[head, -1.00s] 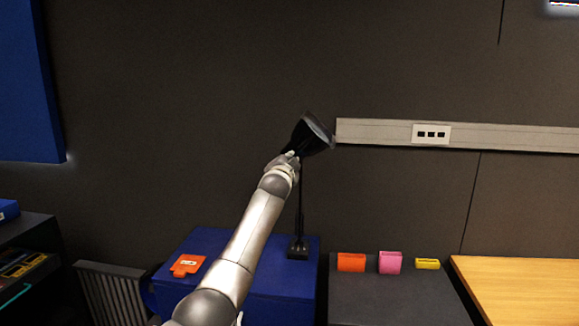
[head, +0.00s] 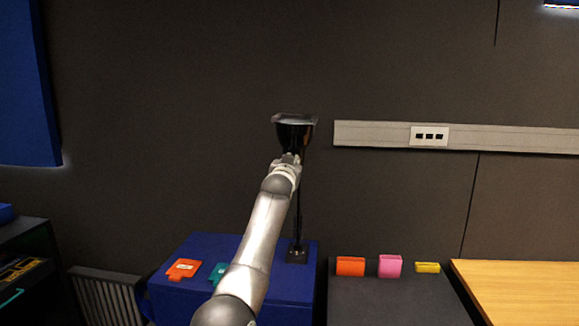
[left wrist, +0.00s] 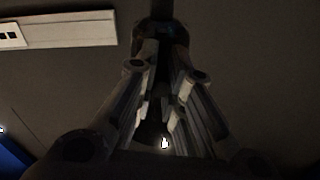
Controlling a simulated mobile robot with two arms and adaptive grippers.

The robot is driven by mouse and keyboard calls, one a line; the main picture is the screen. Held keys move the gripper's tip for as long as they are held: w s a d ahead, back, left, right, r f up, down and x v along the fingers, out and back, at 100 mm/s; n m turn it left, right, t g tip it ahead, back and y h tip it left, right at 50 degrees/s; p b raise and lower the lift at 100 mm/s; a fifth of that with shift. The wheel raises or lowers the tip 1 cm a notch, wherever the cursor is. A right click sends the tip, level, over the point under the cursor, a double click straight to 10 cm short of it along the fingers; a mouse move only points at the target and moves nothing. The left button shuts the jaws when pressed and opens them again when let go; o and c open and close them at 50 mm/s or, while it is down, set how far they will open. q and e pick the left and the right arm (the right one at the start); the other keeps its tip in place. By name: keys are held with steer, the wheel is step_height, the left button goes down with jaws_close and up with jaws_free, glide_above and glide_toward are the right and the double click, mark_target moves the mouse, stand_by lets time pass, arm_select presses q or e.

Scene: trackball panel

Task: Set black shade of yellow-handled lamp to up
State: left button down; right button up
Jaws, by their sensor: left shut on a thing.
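The black lamp shade (head: 295,134) stands at the top of a thin dark post (head: 299,210) in the head view. Its wide rim faces up. The post rises from a small black base (head: 297,255) on a blue cabinet (head: 215,248). My left gripper (head: 290,159) is at the underside of the shade and shut on the lamp. The gripper covers the part it holds, and no yellow handle shows. In the left wrist view, the fingers (left wrist: 160,95) show dark and close in; what lies between them is hard to make out. My right gripper is out of view.
An orange piece (head: 183,269) and a teal piece (head: 218,272) lie on the blue cabinet. Orange, pink and yellow blocks stand on a dark cabinet (head: 390,303) at right, beside a wooden table (head: 520,285). A socket rail (head: 375,135) runs along the wall behind.

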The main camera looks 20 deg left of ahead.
arm_select(q)
steer(key=shift+d+f, duration=0.1)
steer(key=shift+f, duration=0.05)
stand_by(0.3)
steer(key=c, duration=1.5)
jaws_free()
steer(key=shift+s, duration=0.1)
steer(key=shift+o, duration=0.2)
steer(key=v, duration=1.1)
steer(key=shift+s, duration=0.4)
steer(key=shift+d, duration=0.1)
